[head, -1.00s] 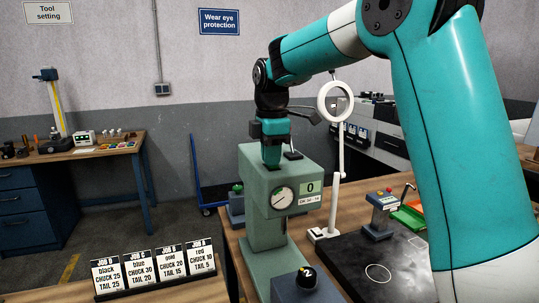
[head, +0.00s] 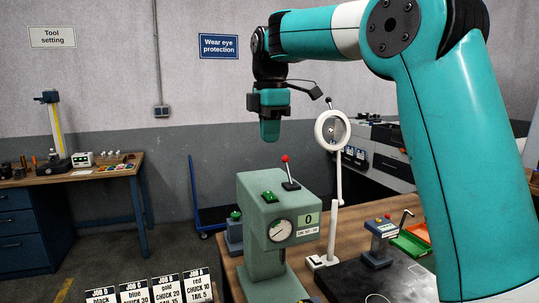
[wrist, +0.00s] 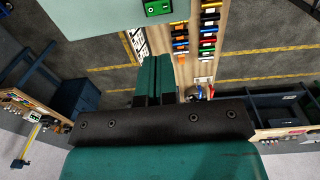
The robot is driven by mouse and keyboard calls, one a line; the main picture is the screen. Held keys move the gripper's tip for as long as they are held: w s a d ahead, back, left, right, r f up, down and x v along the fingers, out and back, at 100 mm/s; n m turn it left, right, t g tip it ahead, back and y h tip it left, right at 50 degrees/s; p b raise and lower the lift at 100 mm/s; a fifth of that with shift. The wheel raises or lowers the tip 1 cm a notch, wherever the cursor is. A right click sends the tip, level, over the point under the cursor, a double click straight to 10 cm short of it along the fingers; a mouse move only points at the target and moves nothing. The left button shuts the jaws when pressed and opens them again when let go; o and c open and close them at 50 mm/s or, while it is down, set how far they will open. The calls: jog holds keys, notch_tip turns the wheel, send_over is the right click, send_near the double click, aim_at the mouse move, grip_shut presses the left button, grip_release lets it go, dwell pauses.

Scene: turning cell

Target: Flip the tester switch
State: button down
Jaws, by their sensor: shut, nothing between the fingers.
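The tester (head: 262,215) is a pale green machine on the bench with a round gauge (head: 280,230) and a plate reading 0. A green rocker-like switch (head: 268,197) sits on its top; in the wrist view the switch (wrist: 158,8) shows at the top edge, partly cut off. A lever with a red knob (head: 285,158) stands behind it on the same top, leaning left. My gripper (head: 269,136) hangs pointing down above the tester, clear of switch and lever. In the wrist view its fingers (wrist: 153,78) are together with nothing held.
A white ring lamp (head: 332,130) on a stand is right of the tester. A small grey device (head: 380,240) with a crank and a green tray (head: 410,244) are farther right. Job cards (head: 135,292) stand in front at left. Air around my gripper is free.

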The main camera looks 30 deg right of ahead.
aim_at(269, 193)
jog(key=shift+r, duration=0.5)
jog(key=shift+f, duration=0.1)
jog(key=shift+s+d+r+t+b, duration=0.25)
jog(key=shift+t+b, duration=0.25)
jog(key=shift+b, duration=0.45)
jog(key=shift+w, duration=0.1)
jog(key=f, duration=0.4)
jog(key=w+f, duration=0.1)
jog(key=f, duration=0.4)
jog(key=f+b, duration=0.1)
jog(key=f, duration=0.4)
jog(key=shift+w+d, duration=0.2)
jog(key=shift+w, duration=0.1)
